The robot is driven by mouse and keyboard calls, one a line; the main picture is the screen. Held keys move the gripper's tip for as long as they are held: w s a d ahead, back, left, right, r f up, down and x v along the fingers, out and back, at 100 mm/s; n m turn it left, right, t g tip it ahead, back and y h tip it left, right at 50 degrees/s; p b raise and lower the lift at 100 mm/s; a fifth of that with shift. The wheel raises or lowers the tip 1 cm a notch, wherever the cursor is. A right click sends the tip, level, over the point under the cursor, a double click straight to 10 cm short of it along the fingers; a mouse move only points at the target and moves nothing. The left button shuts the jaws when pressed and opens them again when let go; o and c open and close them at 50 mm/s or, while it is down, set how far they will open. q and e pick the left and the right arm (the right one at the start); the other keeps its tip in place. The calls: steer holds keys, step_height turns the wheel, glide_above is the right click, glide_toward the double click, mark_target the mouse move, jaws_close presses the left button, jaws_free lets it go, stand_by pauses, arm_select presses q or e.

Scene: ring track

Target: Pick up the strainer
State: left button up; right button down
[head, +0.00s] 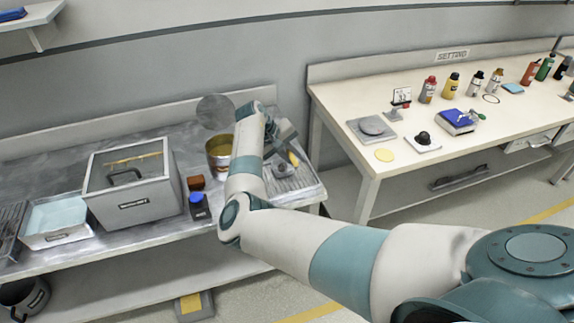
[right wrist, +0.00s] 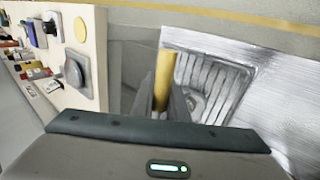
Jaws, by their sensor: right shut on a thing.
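My right gripper (head: 284,146) is above the ribbed drainboard at the right end of the left bench. In the right wrist view its fingers (right wrist: 163,106) are shut on a yellow handle (right wrist: 164,72). The handle's yellow end also shows past the gripper in the head view. The strainer's round grey mesh disc (head: 215,112) is in the air to the left of the gripper, above and behind a metal pot (head: 219,165). My arm hides the part between disc and handle. My left gripper is not in view.
The ribbed drainboard (head: 303,190) lies below the gripper. A lidded grey box (head: 135,190), a blue-capped bottle (head: 199,207) and a tray of pale blue liquid (head: 57,215) stand to the left. The right-hand table (head: 345,115) holds a scale and several bottles.

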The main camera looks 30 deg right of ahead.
steer(key=shift+r, duration=0.1)
